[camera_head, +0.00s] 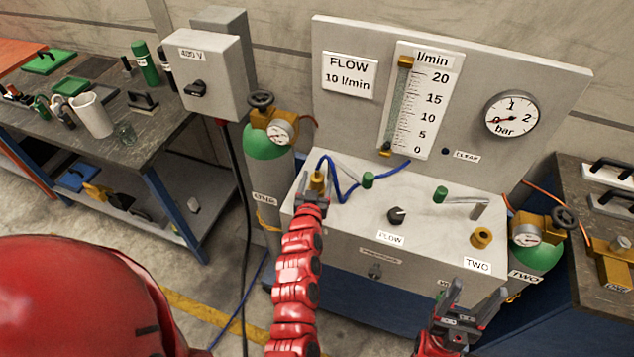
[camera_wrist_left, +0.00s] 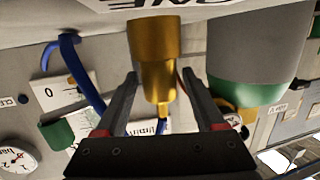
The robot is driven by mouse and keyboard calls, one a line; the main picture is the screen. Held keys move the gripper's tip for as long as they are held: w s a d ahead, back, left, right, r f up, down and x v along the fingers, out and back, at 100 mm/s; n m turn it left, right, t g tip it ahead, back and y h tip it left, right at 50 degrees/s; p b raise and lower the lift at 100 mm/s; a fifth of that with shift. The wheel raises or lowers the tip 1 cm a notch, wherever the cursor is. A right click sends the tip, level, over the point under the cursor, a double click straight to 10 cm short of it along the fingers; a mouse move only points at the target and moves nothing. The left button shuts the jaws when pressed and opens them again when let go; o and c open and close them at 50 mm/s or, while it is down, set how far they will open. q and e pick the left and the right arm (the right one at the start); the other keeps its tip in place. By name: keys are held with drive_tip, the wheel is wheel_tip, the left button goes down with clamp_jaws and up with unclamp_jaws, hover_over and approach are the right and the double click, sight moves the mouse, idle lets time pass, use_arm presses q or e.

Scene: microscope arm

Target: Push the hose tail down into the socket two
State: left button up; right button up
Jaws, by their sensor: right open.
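A brass fitting (camera_head: 318,181) stands at the left end of the bench top, with the blue hose (camera_head: 349,190) looping beside it. In the left wrist view the brass fitting (camera_wrist_left: 153,50) is wide near the "ONE" label and narrower between my fingers. Where hose tail and socket meet cannot be made out. My left gripper (camera_head: 313,196) has its fingers either side of the narrow part; whether they press on it is unclear. Socket two (camera_head: 481,237) is a brass cylinder with a dark, empty opening above the "TWO" label. My right gripper (camera_head: 467,298) is open and empty, below and in front of it.
A flow knob (camera_head: 396,216) and green fittings (camera_head: 367,179) stand on the bench top between the ends. A metal lever (camera_head: 466,203) lies behind socket two. Gas cylinders (camera_head: 268,170) (camera_head: 535,258) flank the bench. The panel with gauge (camera_head: 512,115) rises behind.

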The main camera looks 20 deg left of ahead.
use_arm(q)
clamp_jaws()
drive_tip(key=shift+r, duration=0.1)
idle(0.3)
drive_tip(key=shift+r+b, duration=0.4)
drive_tip(key=shift+r, duration=0.1)
wheel_tip(320, 180, up, 2)
drive_tip(key=shift+b, duration=0.55)
drive_tip(key=d+f+b+v, duration=0.1)
drive_tip(key=b+v, duration=0.1)
drive_tip(key=v, duration=0.5)
drive_tip(key=p, duration=0.3)
approach(317, 174)
drive_tip(key=s, duration=0.1)
drive_tip(key=s+d, duration=0.1)
drive_tip(key=s, duration=0.1)
drive_tip(key=s+d, duration=0.1)
drive_tip(key=shift+s, duration=0.4)
drive_tip(key=shift+w+d+r+b, duration=0.1)
drive_tip(key=shift+w+d+b, duration=0.1)
drive_tip(key=shift+b, duration=0.1)
